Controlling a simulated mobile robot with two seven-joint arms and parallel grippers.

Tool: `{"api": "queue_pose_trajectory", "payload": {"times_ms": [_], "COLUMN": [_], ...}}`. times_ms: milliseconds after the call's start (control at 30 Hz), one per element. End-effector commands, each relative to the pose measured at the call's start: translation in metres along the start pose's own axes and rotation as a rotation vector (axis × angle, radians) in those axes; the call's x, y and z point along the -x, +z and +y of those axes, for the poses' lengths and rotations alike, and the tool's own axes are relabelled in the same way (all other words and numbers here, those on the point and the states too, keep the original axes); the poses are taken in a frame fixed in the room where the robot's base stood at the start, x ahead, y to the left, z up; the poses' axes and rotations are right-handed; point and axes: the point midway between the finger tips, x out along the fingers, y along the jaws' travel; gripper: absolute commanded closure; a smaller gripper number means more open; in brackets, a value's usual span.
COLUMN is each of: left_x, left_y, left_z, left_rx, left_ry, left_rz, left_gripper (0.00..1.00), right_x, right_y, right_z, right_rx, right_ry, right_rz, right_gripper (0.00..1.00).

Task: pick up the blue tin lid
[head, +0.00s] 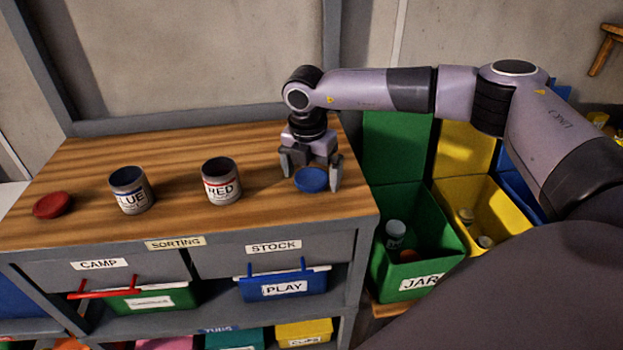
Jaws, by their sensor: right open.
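The blue tin lid (311,181) lies flat on the right part of the wooden worktop (262,192). My right gripper (311,183) points down over the lid, its fingers apart on either side of it. It is open, and I cannot tell whether a finger touches the lid. The blue tin (130,201), labelled BLUE, stands open at the left. The red tin (222,190), labelled RED, stands open in the middle. My left gripper is not in view.
A red lid (53,205) lies at the worktop's left end. Green (379,266) and yellow (497,203) bins holding jars stand right of the unit. Drawers and a shelf with a blue PLAY bin (285,292) are below. The worktop between the red tin and blue lid is clear.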

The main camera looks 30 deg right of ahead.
Motion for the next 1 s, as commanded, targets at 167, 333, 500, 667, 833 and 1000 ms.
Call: {"api": "queue_pose_trajectory", "payload": {"times_ms": [167,333,500,667,833,1000], "left_x": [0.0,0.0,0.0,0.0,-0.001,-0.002], "left_y": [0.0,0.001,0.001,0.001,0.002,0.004], "left_z": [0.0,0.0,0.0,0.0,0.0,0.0], "left_rx": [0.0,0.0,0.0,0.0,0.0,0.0], "left_ry": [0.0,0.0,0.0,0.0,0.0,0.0], "left_rz": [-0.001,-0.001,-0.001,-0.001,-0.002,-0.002], "left_gripper": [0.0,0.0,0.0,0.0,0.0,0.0], "right_x": [0.0,0.0,0.001,0.002,0.013,0.041], "right_y": [0.0,0.0,0.0,0.0,0.002,0.005], "right_z": [0.0,0.0,0.001,0.001,0.001,0.002], "right_rx": [0.001,0.001,0.001,0.001,0.0,0.0], "right_ry": [0.001,0.001,0.001,0.002,0.004,0.007], "right_rz": [0.0,0.0,0.0,0.0,-0.001,-0.001], "right_gripper": [0.16,0.54,0.54,0.54,0.54,0.54]}}
